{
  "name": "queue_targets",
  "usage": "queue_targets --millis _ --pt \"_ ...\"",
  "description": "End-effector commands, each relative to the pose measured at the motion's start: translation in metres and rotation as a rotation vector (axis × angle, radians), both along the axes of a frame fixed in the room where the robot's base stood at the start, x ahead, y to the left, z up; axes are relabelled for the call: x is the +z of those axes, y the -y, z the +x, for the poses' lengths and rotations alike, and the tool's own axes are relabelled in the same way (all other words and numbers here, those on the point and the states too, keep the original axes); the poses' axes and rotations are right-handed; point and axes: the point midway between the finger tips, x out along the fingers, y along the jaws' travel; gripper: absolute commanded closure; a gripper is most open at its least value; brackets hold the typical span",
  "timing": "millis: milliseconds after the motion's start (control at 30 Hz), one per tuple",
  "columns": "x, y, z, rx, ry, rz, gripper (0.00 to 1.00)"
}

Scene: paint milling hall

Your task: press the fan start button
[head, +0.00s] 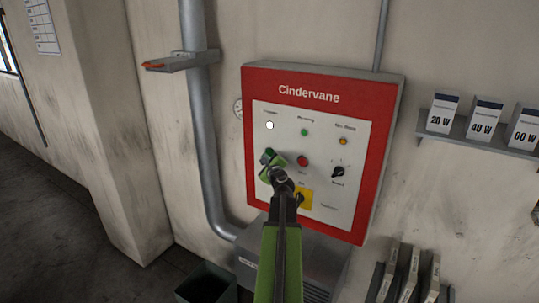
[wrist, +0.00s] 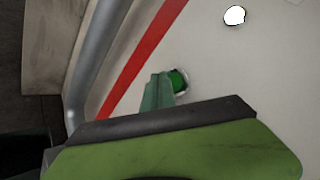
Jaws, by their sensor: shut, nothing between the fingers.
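The control panel (head: 375,150), marked Cindervane, has a red frame and a white face. The green button (wrist: 179,80), a round one in a pale ring, shows in the wrist view just right of my fingertips. In the head view my gripper (head: 271,164) is in front of the panel's left side and largely covers that button. My gripper (wrist: 159,88) is shut and empty, its green fingers beside the button's left edge in the wrist view. I cannot tell whether they touch it. The button's small label is unreadable.
A red button (head: 302,161) sits right of my gripper, with a black knob (head: 338,172) beyond. A yellow plate (head: 305,193) with a dark switch is below. A white lamp (head: 269,125) is above. A pipe (head: 197,120) runs left of the panel; a shelf (head: 490,139) is right.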

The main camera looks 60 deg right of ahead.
Motion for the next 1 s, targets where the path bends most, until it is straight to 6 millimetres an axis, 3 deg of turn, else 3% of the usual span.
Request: queue_targets --millis 1000 --pt "0.0001 0.0072 0.0 -0.001 0.0 0.0 1.0"
